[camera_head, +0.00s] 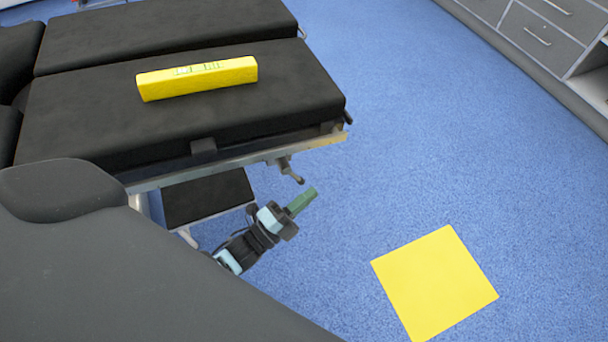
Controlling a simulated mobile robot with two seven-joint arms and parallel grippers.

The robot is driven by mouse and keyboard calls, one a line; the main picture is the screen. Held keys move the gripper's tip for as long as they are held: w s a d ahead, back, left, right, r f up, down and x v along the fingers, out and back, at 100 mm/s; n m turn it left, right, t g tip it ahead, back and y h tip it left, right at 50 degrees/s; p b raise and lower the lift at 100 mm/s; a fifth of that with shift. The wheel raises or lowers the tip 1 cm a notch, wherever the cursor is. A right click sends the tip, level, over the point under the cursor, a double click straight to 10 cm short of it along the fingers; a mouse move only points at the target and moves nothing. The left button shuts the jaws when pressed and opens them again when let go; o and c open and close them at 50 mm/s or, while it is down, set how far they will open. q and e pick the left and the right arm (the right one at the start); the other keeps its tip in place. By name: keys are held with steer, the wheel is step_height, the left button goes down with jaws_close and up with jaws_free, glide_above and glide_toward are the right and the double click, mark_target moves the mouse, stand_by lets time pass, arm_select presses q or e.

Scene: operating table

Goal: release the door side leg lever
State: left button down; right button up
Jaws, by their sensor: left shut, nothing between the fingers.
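The operating table's black leg pads (230,110) fill the upper left of the head view, with a metal rail (225,165) along the near side. A small metal lever with a dark knob (291,172) hangs below the rail near the pad's end. My left gripper (308,197), with green fingers, is shut and empty. It appears just below and right of the lever in the picture, with a small gap between them. I cannot tell how far apart they are in depth. My right gripper is not in view.
A yellow bar (197,78) lies on the near leg pad. A yellow square (434,282) lies on the blue floor (400,130) at the lower right. Grey drawers (545,38) stand at the upper right.

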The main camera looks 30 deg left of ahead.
arm_select(q)
steer(key=f+v, duration=0.1)
steer(key=v, duration=0.9)
steer(key=shift+w+d+f, duration=0.15)
steer(key=shift+w+d, duration=0.05)
steer(key=shift+d, duration=0.05)
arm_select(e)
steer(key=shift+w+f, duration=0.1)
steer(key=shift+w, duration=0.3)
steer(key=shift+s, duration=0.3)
